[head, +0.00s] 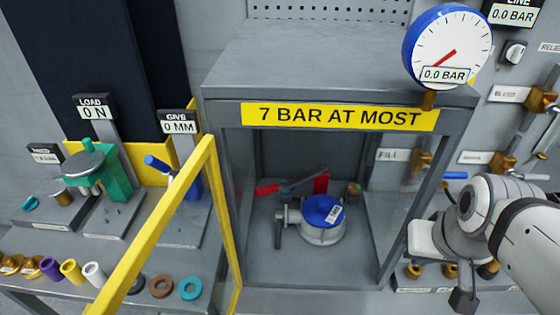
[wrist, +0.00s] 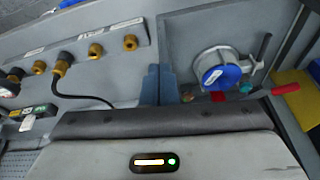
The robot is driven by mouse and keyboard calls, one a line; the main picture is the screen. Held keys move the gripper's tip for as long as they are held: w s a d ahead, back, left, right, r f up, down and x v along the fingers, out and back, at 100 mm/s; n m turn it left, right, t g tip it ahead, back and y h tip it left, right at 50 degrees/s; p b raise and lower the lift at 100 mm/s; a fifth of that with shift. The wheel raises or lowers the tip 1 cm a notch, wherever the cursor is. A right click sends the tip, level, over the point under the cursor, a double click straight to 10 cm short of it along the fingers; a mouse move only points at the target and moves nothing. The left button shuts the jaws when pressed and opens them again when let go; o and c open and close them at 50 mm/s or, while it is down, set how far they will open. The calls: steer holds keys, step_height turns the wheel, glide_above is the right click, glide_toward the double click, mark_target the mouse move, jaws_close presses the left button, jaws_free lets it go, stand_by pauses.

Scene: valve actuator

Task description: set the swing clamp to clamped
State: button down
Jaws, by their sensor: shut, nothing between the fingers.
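A round metal valve actuator with a blue cap (head: 323,210) sits on the floor of the open-fronted cabinet. It also shows in the wrist view (wrist: 222,77). A dark bar (head: 303,183) lies behind it, with a red grip (head: 267,189) at its left and a red block (head: 321,183) at its right. I cannot tell for certain which of these parts is the swing clamp or how it is set. The red grip also shows in the wrist view (wrist: 286,88). My gripper (wrist: 159,84) is shut and empty, apart from the actuator. In the head view it hangs right of the cabinet.
The cabinet (head: 222,85) has a yellow "7 BAR AT MOST" sign and a gauge (head: 447,50) reading 0.0 BAR. A yellow-framed door (head: 160,225) stands swung open at its left. Brass fittings (wrist: 95,50) and a black hose (wrist: 82,98) lie near my gripper.

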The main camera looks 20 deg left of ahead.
steer(key=w+a+n+t+y+b, duration=0.1)
steer(key=w+a+n+y, duration=0.2)
steer(key=a, duration=1.2)
steer(key=w+a+n+t+y, duration=0.1)
steer(key=w+a+n, duration=0.4)
steer(key=a, duration=1)
steer(key=w+y, duration=0.1)
steer(key=w, duration=0.2)
steer(key=shift+a+f+y+b, duration=0.35)
steer(key=shift+f+y+b, duration=0.05)
steer(key=shift+f, duration=0.1)
